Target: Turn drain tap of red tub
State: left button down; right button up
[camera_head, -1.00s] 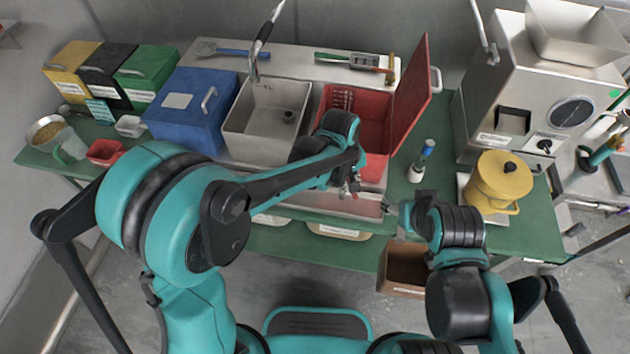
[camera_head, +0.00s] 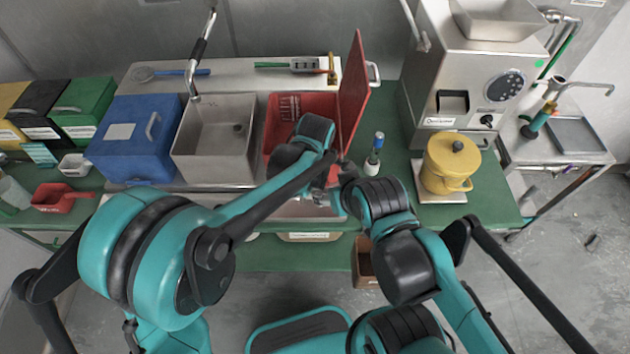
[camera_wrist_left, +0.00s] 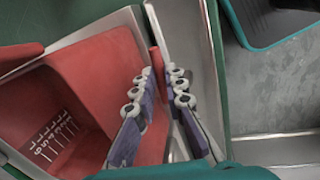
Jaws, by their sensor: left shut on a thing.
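The red tub (camera_head: 285,108) is set in the steel counter, with its red lid (camera_head: 352,95) standing open on its right. It also shows in the left wrist view (camera_wrist_left: 75,85), with white scale marks inside. My left gripper (camera_head: 325,190) is at the tub's front right. In the left wrist view its fingers (camera_wrist_left: 161,85) are close around a small red piece (camera_wrist_left: 156,60), which looks like the drain tap's handle, by the tub's rim. The tap's body is hidden. My right gripper (camera_head: 347,175) is close beside the left one; its fingers cannot be made out.
A steel sink (camera_head: 215,140) and blue box (camera_head: 135,135) are left of the tub. A blue-capped bottle (camera_head: 374,155) and yellow canister (camera_head: 450,162) stand to the right, before the grinder (camera_head: 460,85). A brown box (camera_head: 364,262) is below the counter edge.

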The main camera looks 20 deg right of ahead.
pick_arm(q)
jog(key=shift+w+d+n, duration=0.15)
jog(key=shift+w+n, duration=0.05)
jog(key=shift+n, duration=0.5)
jog(key=c, duration=1.6)
grip_release()
jog(key=r, duration=0.4)
jog(key=s+r, duration=0.1)
jog(key=r, duration=0.3)
jog(key=s+r, duration=0.1)
jog(key=r, duration=0.2)
jog(key=shift+s+a+r, duration=0.1)
jog(key=shift+a+r, duration=0.25)
jog(key=shift+r, duration=0.05)
jog(key=shift+a, duration=0.1)
